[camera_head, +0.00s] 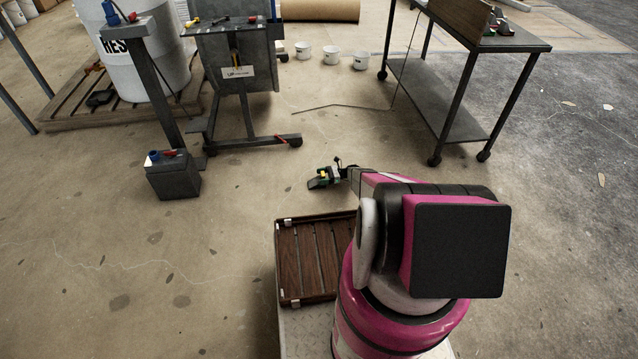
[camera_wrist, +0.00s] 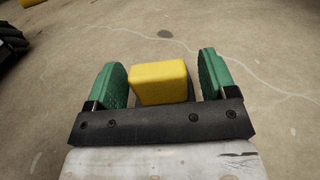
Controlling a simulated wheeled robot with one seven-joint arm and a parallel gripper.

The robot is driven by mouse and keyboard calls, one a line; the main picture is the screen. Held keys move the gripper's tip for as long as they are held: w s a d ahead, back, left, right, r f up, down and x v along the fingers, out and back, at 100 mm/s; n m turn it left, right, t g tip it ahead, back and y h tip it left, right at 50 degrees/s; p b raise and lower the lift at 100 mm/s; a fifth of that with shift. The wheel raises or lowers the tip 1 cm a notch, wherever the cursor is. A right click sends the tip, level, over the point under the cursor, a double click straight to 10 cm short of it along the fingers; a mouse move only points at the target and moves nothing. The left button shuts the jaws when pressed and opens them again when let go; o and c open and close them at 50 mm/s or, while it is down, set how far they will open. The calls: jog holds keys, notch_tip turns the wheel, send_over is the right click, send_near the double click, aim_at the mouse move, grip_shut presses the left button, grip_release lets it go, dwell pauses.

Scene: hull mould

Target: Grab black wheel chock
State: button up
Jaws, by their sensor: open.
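My gripper (camera_head: 322,178) is at the end of my arm in the head view, over the open floor. In the wrist view my gripper (camera_wrist: 165,82) is open, its two green finger pads apart. A yellow block (camera_wrist: 160,82) shows between the pads, with gaps at its sides; I cannot tell whether it is on the floor below. A dark ribbed object (camera_wrist: 10,42) is cut off at the wrist view's left edge. A small black object (camera_head: 100,98) lies on the wooden pallet; I cannot tell whether either dark object is the wheel chock.
A white barrel (camera_head: 150,60) stands on the pallet (camera_head: 60,110). A dark wheeled table (camera_head: 440,95) is at the right, a grey stand (camera_head: 235,55) at the back. A dark block (camera_head: 173,178) is left of my gripper. Floor between is mostly clear.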

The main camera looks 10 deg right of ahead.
jog(key=c, duration=0.9)
jog(key=shift+r, duration=0.1)
